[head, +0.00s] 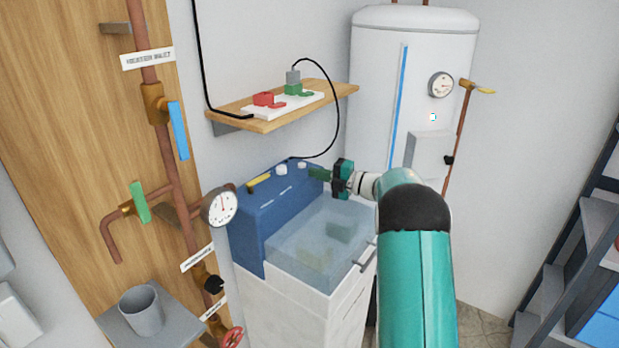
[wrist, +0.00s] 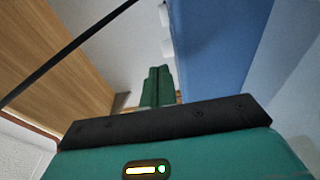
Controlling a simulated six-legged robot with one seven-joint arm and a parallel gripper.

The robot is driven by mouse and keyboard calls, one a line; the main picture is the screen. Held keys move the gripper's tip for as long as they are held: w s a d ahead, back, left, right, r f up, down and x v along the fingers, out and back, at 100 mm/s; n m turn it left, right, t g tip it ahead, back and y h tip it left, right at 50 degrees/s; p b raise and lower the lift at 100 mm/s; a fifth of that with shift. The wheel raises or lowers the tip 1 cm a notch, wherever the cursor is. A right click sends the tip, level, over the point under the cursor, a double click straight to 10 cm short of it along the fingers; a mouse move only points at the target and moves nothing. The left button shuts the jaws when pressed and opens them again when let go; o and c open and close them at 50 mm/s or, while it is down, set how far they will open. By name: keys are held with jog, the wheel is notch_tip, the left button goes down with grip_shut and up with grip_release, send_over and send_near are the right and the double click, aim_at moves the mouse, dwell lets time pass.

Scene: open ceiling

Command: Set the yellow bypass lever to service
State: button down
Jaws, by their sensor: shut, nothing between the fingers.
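The yellow lever (head: 259,182) lies on the top left of a blue housing (head: 262,225) in the head view, slanting up to the right. My gripper (head: 314,174) is at the right end of that housing, fingers pointing left, apart from the lever. The green fingers also show in the wrist view (wrist: 157,82), shut together with nothing between them. The blue housing fills the right of the wrist view (wrist: 215,45), with white knobs (wrist: 167,47) on it beside the fingertips. I do not see the yellow lever in the wrist view. Any markings by the lever are too small to read.
A wooden shelf (head: 338,92) with a power strip hangs above the housing, and a black cable (head: 334,115) loops down behind it. A pressure gauge (head: 220,207) and copper pipes stand close left of the lever. A white tank (head: 370,75) stands behind.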

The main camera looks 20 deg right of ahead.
dwell(0.4)
notch_tip(320, 180, up, 12)
jog(key=f+m+t+h, duration=0.1)
jog(key=m+t+h, duration=0.3)
jog(key=m+h, duration=0.25)
jog(key=s+a+r+m+h, duration=0.1)
jog(key=s+r+m+h, duration=0.6)
jog(key=s+m, duration=0.15)
jog(key=s+a+f+m+g, duration=0.3)
jog(key=s+a+f+m, duration=0.1)
jog(key=s, duration=0.8)
jog(key=s+a+f+m+g, duration=0.4)
jog(key=s+a+f, duration=0.1)
jog(key=s, duration=0.8)
jog(key=s+a+f+m+g, duration=0.4)
jog(key=s+f, duration=0.1)
jog(key=s, duration=0.7)
jog(key=shift+s+a+f+y, duration=0.35)
jog(key=shift+s, duration=0.05)
